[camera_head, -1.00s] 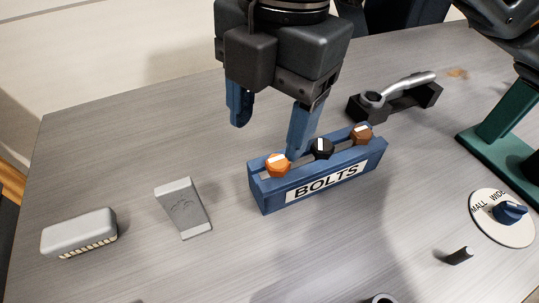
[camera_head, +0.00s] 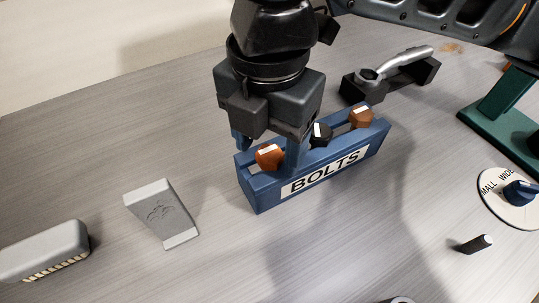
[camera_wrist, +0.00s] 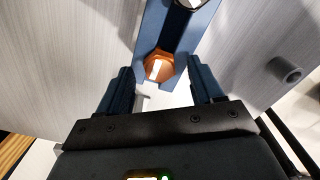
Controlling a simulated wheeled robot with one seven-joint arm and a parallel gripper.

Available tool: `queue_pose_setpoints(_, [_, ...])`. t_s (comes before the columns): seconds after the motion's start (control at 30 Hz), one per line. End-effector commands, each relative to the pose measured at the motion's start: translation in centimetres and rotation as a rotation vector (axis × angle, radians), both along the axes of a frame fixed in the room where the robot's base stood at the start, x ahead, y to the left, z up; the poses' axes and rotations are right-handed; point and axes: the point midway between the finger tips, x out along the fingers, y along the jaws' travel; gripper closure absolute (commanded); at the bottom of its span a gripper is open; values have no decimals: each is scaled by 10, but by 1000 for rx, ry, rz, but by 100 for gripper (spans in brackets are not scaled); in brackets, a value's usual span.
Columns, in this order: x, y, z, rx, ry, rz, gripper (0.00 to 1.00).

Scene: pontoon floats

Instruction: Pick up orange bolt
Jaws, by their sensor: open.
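The orange bolt (camera_head: 269,156) sits at the left end of the blue bolt rack labelled BOLTS (camera_head: 259,194), with a white mark on its hexagonal head. It also shows in the wrist view (camera_wrist: 159,67), near the end of the rack. My gripper (camera_head: 268,152) is low over this end of the rack, with one blue finger behind the bolt and one at its right. In the wrist view my open fingers (camera_wrist: 163,82) stand on either side of the bolt, apart from it. A black bolt (camera_head: 320,135) and a brown bolt (camera_head: 360,117) sit farther right in the rack.
A grey block (camera_head: 161,213) and a rounded brush-like block (camera_head: 45,250) lie to the left. A black holder with a metal tool (camera_head: 390,79) is behind the rack. A dial (camera_head: 514,197) and a black peg (camera_head: 476,244) are at right.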

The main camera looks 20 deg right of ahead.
Motion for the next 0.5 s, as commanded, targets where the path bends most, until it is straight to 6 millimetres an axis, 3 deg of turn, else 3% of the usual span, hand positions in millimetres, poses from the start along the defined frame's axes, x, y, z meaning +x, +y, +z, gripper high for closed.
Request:
queue_pose_setpoints(0.23, [0, 0, -2, 0, 0, 0, 34])
queue_pose_setpoints(0.5, [0, 0, -2, 0, 0, 0, 59])
